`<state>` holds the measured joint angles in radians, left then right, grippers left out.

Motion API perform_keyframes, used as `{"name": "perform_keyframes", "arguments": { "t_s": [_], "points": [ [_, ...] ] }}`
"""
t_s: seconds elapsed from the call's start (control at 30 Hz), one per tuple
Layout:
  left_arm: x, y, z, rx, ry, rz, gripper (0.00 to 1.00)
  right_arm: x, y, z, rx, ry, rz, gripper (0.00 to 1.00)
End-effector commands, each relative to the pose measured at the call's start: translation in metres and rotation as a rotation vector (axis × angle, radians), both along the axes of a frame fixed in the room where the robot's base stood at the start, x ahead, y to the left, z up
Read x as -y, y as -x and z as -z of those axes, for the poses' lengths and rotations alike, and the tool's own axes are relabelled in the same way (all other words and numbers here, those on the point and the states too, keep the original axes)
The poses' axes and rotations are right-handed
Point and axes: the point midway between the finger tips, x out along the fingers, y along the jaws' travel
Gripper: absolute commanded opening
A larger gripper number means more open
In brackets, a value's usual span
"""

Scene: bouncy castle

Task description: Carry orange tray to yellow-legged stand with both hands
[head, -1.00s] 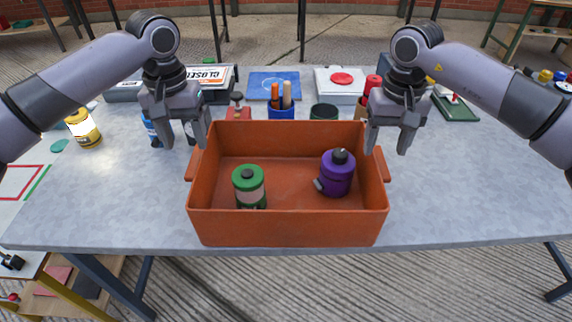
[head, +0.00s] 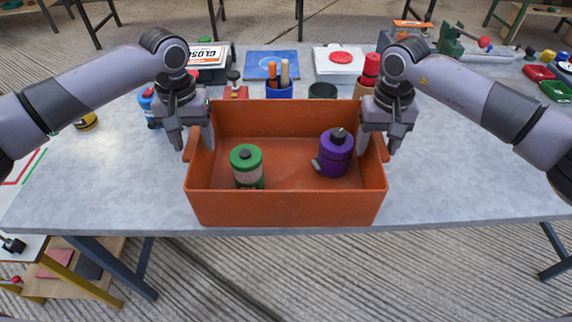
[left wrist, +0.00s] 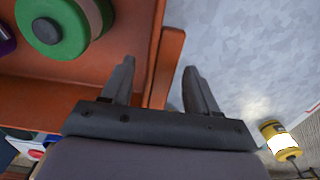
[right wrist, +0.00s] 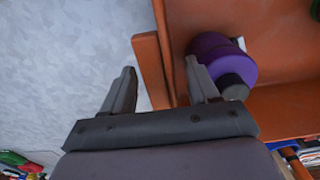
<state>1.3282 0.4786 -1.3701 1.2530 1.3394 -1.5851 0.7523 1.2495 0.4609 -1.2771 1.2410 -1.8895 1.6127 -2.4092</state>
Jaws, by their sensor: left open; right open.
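The orange tray (head: 285,208) sits on the grey table near its front edge. It holds a green-lidded canister (head: 247,166) and a purple canister (head: 335,153). My left gripper (head: 193,143) is open at the tray's left handle; in the left wrist view its fingers (left wrist: 160,80) lie on either side of the handle (left wrist: 168,60). My right gripper (head: 379,148) is open at the right handle; in the right wrist view its fingers (right wrist: 162,85) lie on either side of that handle (right wrist: 150,65). The yellow-legged stand (head: 90,287) is partly visible at lower left.
Behind the tray stand a blue pen cup (head: 279,91), a dark green cup (head: 322,91), a blue panel (head: 272,65) and a white box with a red disc (head: 340,60). A yellow can (left wrist: 280,138) is left of the tray.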

Motion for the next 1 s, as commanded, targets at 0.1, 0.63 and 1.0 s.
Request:
{"name": "perform_keyframes", "arguments": {
  "t_s": [0.1,0.63,1.0],
  "points": [
    [0.0001,0.0002,0.0060,-0.001,0.000,0.000,0.60,-0.0002,0.0001,0.0062,-0.001,-0.001,0.000,0.60],
    [0.0000,0.0001,0.0068,0.000,0.000,0.000,0.00,0.0002,0.0000,0.0067,0.000,0.000,0.000,0.00],
    [0.0000,-0.0007,0.0022,0.003,0.001,-0.001,0.00,0.0002,-0.0009,0.0021,0.003,-0.002,0.001,0.00]
  ]
}}
